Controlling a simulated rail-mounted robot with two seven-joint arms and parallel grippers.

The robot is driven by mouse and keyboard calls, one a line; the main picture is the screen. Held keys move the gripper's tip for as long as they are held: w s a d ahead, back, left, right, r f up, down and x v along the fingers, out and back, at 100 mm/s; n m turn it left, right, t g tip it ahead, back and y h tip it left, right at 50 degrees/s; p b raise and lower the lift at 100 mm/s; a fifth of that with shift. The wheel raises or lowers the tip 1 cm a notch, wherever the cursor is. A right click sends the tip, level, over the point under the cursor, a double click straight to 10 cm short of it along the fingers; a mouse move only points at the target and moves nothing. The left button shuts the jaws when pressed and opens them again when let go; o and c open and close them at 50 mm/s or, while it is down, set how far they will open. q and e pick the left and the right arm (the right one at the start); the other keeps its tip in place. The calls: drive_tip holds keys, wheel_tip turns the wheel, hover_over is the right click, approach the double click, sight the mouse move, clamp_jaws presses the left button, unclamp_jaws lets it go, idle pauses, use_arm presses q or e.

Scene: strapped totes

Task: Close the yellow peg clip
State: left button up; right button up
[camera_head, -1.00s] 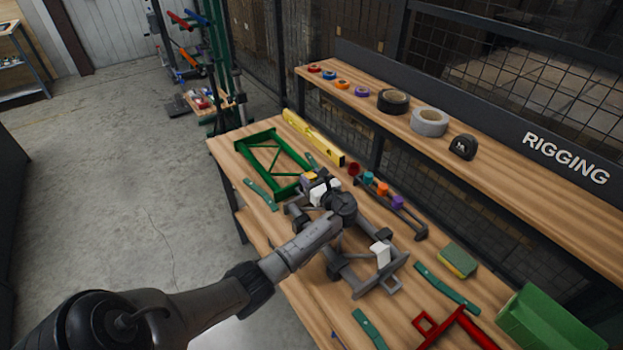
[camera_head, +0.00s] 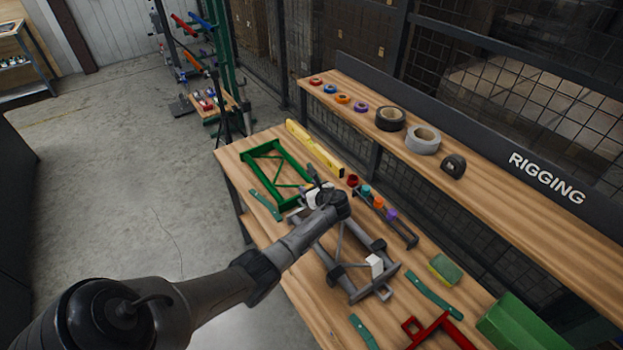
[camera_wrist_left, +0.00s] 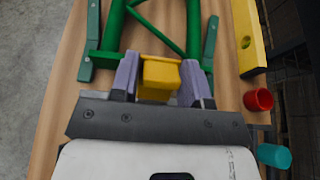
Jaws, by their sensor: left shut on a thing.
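The yellow peg clip (camera_wrist_left: 160,77) shows in the left wrist view as a yellow block between the two purple-grey fingers of my left gripper (camera_wrist_left: 161,84). The fingers press on it from both sides. In the head view my left gripper (camera_head: 314,190) is over the bench, by the far end of the grey frame (camera_head: 345,278) and near the green frame (camera_head: 254,177). The clip is hidden there behind my gripper and wrist. The clip's lower part is covered by the gripper body in the wrist view. My right gripper is not in view.
A yellow level (camera_head: 315,148) lies along the bench's far edge. Red, teal, orange and purple cups (camera_head: 378,202) stand in a row beside the grey frame.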

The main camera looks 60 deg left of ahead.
use_arm(q)
drive_tip(key=h+p, duration=0.2)
drive_tip(key=a+h+p, duration=0.1)
drive_tip(key=p, duration=0.2)
drive_tip(key=shift+a+r+h, duration=0.15)
drive_tip(key=shift+a+h, duration=0.15)
drive_tip(key=shift+h, duration=0.1)
drive_tip(key=shift+a+f+h+p, duration=0.35)
drive_tip(key=shift+a+h, duration=0.05)
drive_tip(key=shift+h, duration=0.5)
drive_tip(key=shift+a+f+h, duration=0.15)
drive_tip(key=shift+f+h, duration=0.05)
drive_tip(key=shift+h, duration=0.2)
drive_tip(key=shift+a+f+t+h+b, duration=0.3)
drive_tip(key=shift+f+h+b, duration=0.15)
drive_tip(key=shift+h, duration=0.35)
drive_tip(key=shift+s+a+f+h+b, duration=0.15)
drive_tip(key=shift+f+h+b, duration=0.15)
drive_tip(key=shift+h+b, duration=0.5)
drive_tip(key=shift+w+a+f+h+b, duration=0.1)
drive_tip(key=shift+f+h+b, duration=0.15)
drive_tip(key=shift+h+b, duration=0.5)
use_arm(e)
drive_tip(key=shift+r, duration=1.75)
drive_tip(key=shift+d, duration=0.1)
use_arm(q)
drive_tip(key=o, duration=0.8)
drive_tip(key=shift+c, duration=0.2)
